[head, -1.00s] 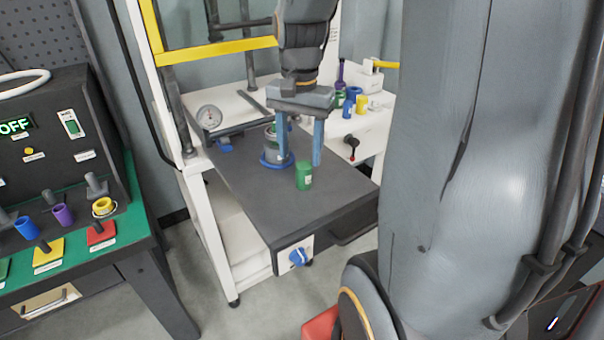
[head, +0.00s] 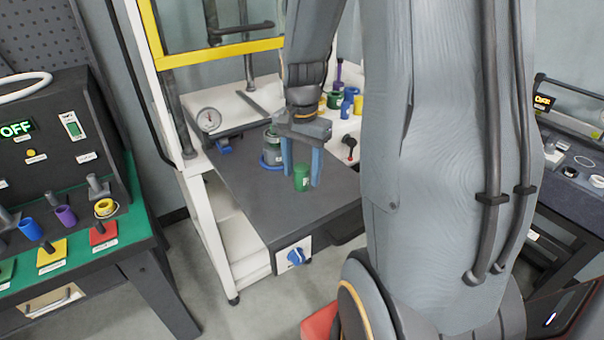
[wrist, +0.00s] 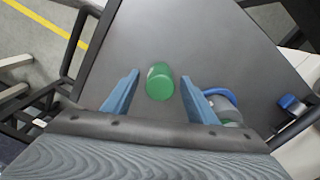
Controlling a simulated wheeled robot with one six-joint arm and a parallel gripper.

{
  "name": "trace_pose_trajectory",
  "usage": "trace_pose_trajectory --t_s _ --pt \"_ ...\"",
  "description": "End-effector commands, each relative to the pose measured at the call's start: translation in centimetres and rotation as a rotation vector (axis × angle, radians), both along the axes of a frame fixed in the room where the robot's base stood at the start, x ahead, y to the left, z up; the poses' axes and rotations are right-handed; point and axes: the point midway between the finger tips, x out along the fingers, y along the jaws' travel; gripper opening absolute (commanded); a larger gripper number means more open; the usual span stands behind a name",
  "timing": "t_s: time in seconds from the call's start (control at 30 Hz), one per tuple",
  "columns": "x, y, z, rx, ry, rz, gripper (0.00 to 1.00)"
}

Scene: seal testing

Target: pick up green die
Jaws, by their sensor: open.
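The green die (head: 301,178) is a small green cylinder with a pale label, standing on the dark grey table top (head: 262,210). In the wrist view the green die (wrist: 160,82) lies between and slightly beyond the two blue fingers. My gripper (head: 302,180) points down with its blue fingers apart, one on each side of the die in the head view. My gripper also shows in the wrist view (wrist: 160,92), open and empty, with a gap on both sides of the die.
A grey-green cylinder in a blue ring (head: 272,148) stands close behind my gripper. A dial gauge (head: 209,120) is at the back left. Several coloured cylinders (head: 346,104) stand on the white surface behind. The table's front is clear.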

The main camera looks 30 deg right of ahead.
Motion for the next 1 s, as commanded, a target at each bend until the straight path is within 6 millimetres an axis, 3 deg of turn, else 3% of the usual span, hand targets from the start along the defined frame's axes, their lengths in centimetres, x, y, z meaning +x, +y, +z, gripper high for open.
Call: trace_pose_trajectory --t_s 0.17,0.4,0.5,0.77,1.0 --pt "0.0 0.0 0.0 0.0 0.0 0.0 0.52" --pt "0.0 0.0 0.0 0.0 0.0 0.001 0.12" --pt "0.0 0.0 0.1 0.0 0.0 0.001 0.0" --pt "0.1 0.0 0.4 0.0 -0.001 0.001 0.0" --pt "0.2 -0.1 3.6 -0.002 -0.007 0.001 0.0"
